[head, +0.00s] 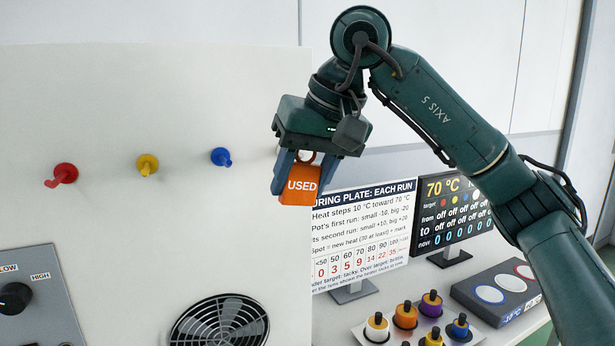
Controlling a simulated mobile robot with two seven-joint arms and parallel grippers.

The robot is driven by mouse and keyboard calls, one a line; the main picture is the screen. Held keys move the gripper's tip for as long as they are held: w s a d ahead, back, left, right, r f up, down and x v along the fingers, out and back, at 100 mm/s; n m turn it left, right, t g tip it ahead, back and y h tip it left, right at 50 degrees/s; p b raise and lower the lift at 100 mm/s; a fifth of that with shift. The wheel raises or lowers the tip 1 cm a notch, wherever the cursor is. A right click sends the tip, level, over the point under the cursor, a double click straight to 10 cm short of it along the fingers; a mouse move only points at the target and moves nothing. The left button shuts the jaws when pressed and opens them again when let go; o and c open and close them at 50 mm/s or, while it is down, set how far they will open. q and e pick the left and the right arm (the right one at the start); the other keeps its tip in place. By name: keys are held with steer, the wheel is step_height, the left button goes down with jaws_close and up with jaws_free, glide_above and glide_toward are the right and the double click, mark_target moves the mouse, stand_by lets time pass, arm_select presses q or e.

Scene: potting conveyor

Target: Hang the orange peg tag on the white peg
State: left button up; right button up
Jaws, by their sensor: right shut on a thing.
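The orange peg tag (302,192), marked "USED", with a dark ring at its top, hangs upright between the blue fingers of my right gripper (303,174). My right gripper is shut on it, in front of the right end of the white panel's peg row. The white peg is not clearly visible; my gripper covers the spot right of the blue peg, and I cannot tell whether the ring touches a peg. My left gripper is not in view.
A red peg (64,173), a yellow peg (147,164) and a blue peg (221,157) stick out of the white panel (110,240). A sign (362,235), a dark display (455,212), several colored pots and a button box (497,292) stand lower right.

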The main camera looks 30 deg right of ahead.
steer(key=shift+w+d, duration=0.1)
steer(key=shift+w, duration=0.95)
steer(key=shift+w+d+p, duration=0.1)
steer(key=shift+w+p, duration=0.35)
steer(key=shift+w, duration=0.2)
steer(key=shift+c, duration=0.7)
steer(key=shift+w+f, duration=0.35)
steer(key=shift+w, duration=0.3)
steer(key=shift+c, duration=0.2)
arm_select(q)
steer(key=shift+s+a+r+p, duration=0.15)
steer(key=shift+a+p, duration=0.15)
arm_select(e)
steer(key=shift+f, duration=0.1)
steer(key=shift+w+f, duration=0.1)
steer(key=shift+f, duration=0.05)
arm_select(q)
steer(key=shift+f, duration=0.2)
arm_select(e)
steer(key=o, duration=0.8)
steer(key=shift+c, duration=0.2)
steer(key=o, duration=0.5)
steer(key=shift+c, duration=0.2)
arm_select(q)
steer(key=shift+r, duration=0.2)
